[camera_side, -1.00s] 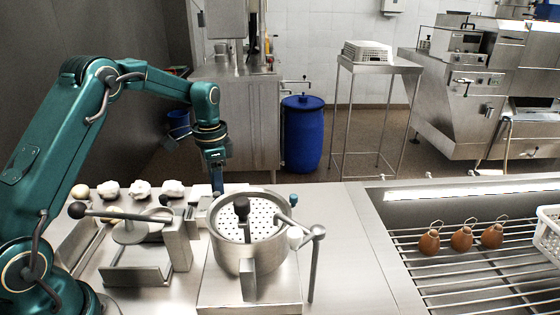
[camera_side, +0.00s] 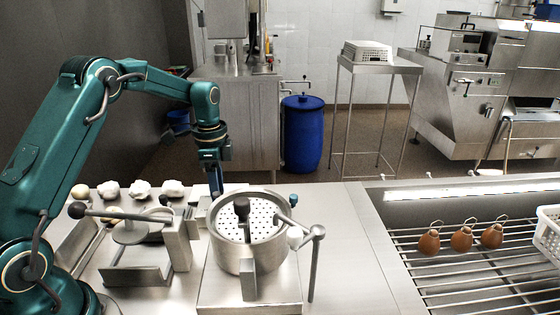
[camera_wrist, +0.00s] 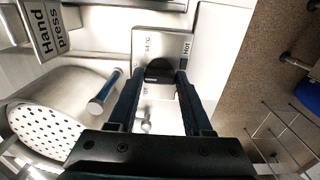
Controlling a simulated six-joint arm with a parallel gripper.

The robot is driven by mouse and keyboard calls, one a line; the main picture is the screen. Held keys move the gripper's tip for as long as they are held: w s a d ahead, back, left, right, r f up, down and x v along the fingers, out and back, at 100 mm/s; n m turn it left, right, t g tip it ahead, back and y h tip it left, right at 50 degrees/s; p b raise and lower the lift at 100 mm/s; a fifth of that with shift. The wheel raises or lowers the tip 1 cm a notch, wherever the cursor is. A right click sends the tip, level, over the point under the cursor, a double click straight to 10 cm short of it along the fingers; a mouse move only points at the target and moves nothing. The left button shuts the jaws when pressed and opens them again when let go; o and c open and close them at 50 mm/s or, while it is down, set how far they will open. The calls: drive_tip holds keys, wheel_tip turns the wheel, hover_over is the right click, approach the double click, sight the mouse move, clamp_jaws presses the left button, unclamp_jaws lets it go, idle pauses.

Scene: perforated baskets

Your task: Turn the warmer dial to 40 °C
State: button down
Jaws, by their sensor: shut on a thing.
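The warmer dial (camera_wrist: 158,71) is a dark round knob on a pale panel (camera_wrist: 149,35) in the wrist view. Small labels surround it: "Hot" at the right, "Off" at the lower left, and a temperature mark at the upper left that is too small to read surely. My gripper (camera_wrist: 161,74) is shut on the dial, with one dark finger on each side. The dial's pointer direction cannot be told. In the side view my gripper (camera_side: 216,190) points down behind the pot, and the dial is hidden there.
A steel pot (camera_side: 246,250) with a perforated insert stands just in front of my gripper. A hand press (camera_side: 140,235) with a long lever is to the left. Several pale lumps (camera_side: 141,188) line the back edge. Brown pieces (camera_side: 462,238) sit on a rack at right.

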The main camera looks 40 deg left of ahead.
drive_tip(key=shift+c, duration=1.6)
unclamp_jaws()
drive_tip(key=shift+r, duration=2.6)
